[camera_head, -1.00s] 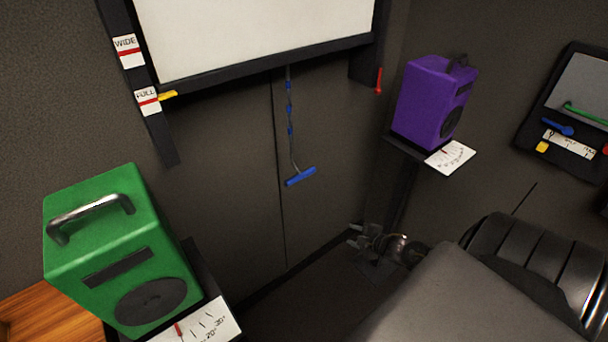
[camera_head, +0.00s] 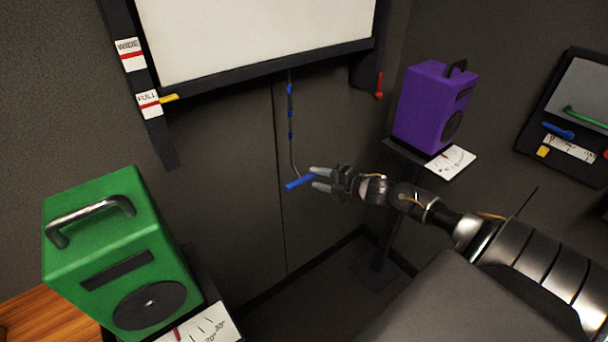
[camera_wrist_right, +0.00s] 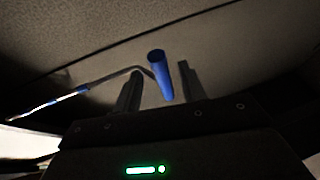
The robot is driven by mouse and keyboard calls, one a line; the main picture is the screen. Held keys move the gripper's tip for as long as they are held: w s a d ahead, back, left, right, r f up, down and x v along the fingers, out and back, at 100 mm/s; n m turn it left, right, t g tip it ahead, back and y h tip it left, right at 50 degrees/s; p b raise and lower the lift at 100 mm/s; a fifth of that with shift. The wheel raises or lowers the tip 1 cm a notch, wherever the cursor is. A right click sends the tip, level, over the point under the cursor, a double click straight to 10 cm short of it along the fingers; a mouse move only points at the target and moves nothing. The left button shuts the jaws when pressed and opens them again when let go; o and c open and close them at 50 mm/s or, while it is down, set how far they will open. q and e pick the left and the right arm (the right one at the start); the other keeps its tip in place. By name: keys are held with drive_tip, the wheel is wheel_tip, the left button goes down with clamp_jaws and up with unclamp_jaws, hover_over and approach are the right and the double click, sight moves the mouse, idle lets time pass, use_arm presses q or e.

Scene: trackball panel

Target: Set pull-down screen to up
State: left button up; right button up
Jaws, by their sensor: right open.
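The pull-down screen (camera_head: 255,32) is a white sheet with a dark bottom bar, pulled down in front of the dark wall. A cord (camera_head: 291,125) with blue bands hangs from the bar and ends in a blue handle (camera_head: 297,184). A yellow pointer (camera_head: 169,98) on the bar's left end sits at the FULL label (camera_head: 148,103); the WIDE label (camera_head: 129,53) is higher. My right gripper (camera_head: 318,178) is open at the handle. In the right wrist view the blue handle (camera_wrist_right: 161,75) lies between the two open fingers (camera_wrist_right: 160,85). My left gripper is out of view.
A green speaker (camera_head: 118,255) stands at lower left, a purple speaker (camera_head: 425,105) on a stand at right. A panel (camera_head: 570,115) with coloured controls is on the right wall. A red lever (camera_head: 379,82) is by the screen's right end.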

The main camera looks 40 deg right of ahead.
drive_tip(key=x, duration=0.5)
drive_tip(key=shift+w+a+f+p, duration=0.1)
drive_tip(key=shift+w+p, duration=0.15)
drive_tip(key=shift+p, duration=0.15)
clamp_jaws()
